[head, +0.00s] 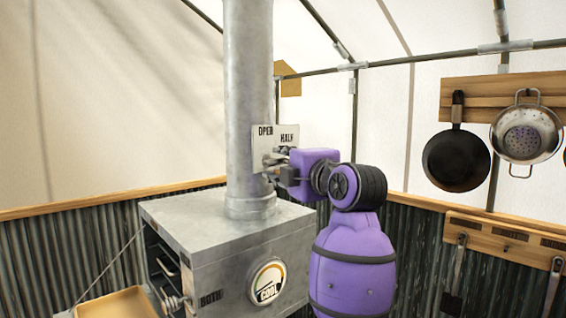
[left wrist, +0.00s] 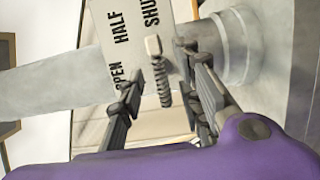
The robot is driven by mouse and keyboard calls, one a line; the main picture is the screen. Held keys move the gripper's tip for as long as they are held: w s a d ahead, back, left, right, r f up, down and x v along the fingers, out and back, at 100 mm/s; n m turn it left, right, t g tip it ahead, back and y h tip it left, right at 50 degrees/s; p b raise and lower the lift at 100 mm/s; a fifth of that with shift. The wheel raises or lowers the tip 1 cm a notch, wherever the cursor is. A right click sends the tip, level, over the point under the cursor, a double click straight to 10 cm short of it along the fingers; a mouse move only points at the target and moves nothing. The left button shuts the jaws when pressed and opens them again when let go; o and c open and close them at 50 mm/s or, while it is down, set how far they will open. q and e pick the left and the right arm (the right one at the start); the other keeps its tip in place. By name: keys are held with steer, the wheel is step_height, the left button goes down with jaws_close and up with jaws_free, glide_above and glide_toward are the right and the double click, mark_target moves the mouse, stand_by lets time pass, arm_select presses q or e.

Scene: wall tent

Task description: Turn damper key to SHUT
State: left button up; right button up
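The damper key (left wrist: 163,84) has a dark coiled grip and a pale block at its upper end in the left wrist view. The label plate (left wrist: 118,25) behind it reads OPEN, HALF and SHUT; the pale block lies near SHUT. In the head view the plate (head: 261,142) stands on the stovepipe (head: 247,90), with SHUT hidden by my left gripper (head: 271,163). In the left wrist view my left gripper (left wrist: 157,60) is open, one finger on each side of the key, with gaps showing. My right gripper is not in view.
A metal stove (head: 225,240) with a round COOL gauge (head: 267,281) stands under the pipe. A wooden tray (head: 118,303) is at lower left. A skillet (head: 456,160) and a colander (head: 525,133) hang on the right wall.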

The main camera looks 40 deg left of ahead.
arm_select(q)
steer(key=shift+d, duration=0.1)
steer(key=v, duration=0.7)
stand_by(0.5)
steer(key=v, duration=1.2)
steer(key=shift+s+f, duration=0.1)
steer(key=shift+f, duration=0.05)
